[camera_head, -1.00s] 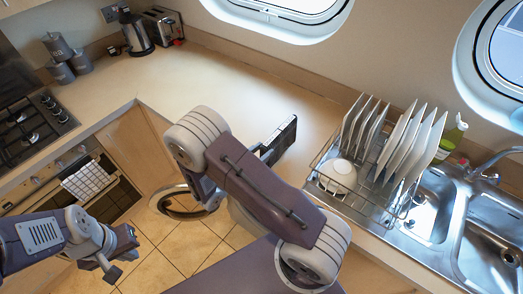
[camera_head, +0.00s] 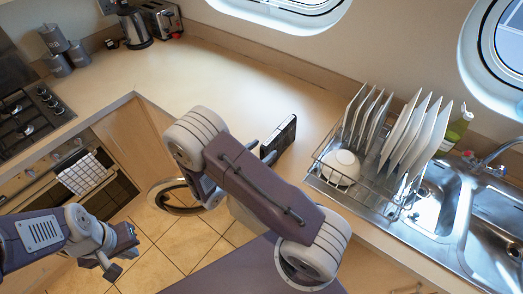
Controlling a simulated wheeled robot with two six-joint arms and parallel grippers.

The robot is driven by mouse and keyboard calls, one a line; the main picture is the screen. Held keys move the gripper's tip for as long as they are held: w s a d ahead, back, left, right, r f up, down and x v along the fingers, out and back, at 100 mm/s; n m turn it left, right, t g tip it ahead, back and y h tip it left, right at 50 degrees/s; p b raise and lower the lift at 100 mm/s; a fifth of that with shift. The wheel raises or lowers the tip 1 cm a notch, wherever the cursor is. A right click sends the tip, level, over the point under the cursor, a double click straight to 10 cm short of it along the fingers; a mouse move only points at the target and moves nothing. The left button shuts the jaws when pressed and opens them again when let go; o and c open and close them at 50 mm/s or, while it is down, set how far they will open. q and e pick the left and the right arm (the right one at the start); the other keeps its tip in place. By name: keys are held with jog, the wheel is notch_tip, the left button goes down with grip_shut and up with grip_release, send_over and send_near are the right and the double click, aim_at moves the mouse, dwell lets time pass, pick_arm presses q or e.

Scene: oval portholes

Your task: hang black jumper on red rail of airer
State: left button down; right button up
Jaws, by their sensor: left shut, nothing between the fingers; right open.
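Neither the black jumper nor the airer with its red rail shows in the head view. My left gripper (camera_head: 113,268) is at the lower left, above the tiled floor, shut and empty. My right arm crosses the middle of the view and hides much of what is behind it. My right gripper (camera_head: 279,140) shows only as a dark part beyond the arm, in front of the worktop edge. It is open, and its fingertips are not clearly seen.
A worktop (camera_head: 230,85) runs along the wall, with a dish rack (camera_head: 382,205) of plates and a sink (camera_head: 432,205) at right. A kettle (camera_head: 134,27) and toaster (camera_head: 160,18) stand at the back. A towel (camera_head: 84,174) hangs on the oven. Tiled floor (camera_head: 150,270) shows between.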

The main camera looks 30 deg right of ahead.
jog(key=shift+a, duration=0.25)
jog(key=b+v, duration=0.1)
jog(key=v, duration=0.7)
jog(key=shift+s+a+b, duration=0.2)
jog(key=shift+s+b, duration=0.05)
jog(key=shift+b, duration=0.1)
